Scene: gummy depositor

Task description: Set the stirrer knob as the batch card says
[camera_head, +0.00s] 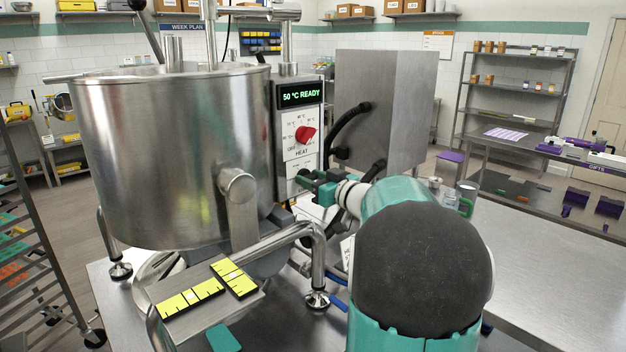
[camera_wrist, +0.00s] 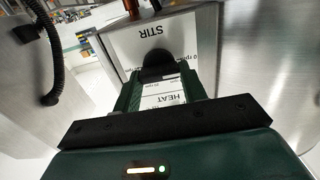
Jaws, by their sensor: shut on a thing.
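The depositor's control box (camera_head: 300,130) stands right of the steel kettle. Its display reads 50 °C READY, and a red knob (camera_head: 306,133) sits on the HEAT dial. Below it, my gripper (camera_head: 308,181) reaches in from the right and covers the lower panel. In the wrist view, which shows the panel upside down, my gripper (camera_wrist: 160,84) is shut on a black knob (camera_wrist: 158,67) next to the STIR label. The fingers hide most of its dial, so I cannot read its setting. I cannot make out a batch card.
The large steel kettle (camera_head: 175,155) is close on the left of the panel. A grey cabinet (camera_head: 372,105) with black hoses stands behind my arm. A bent steel pipe (camera_head: 270,240) and yellow-marked plates (camera_head: 190,298) lie below. The right-hand steel table (camera_head: 555,265) is mostly clear.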

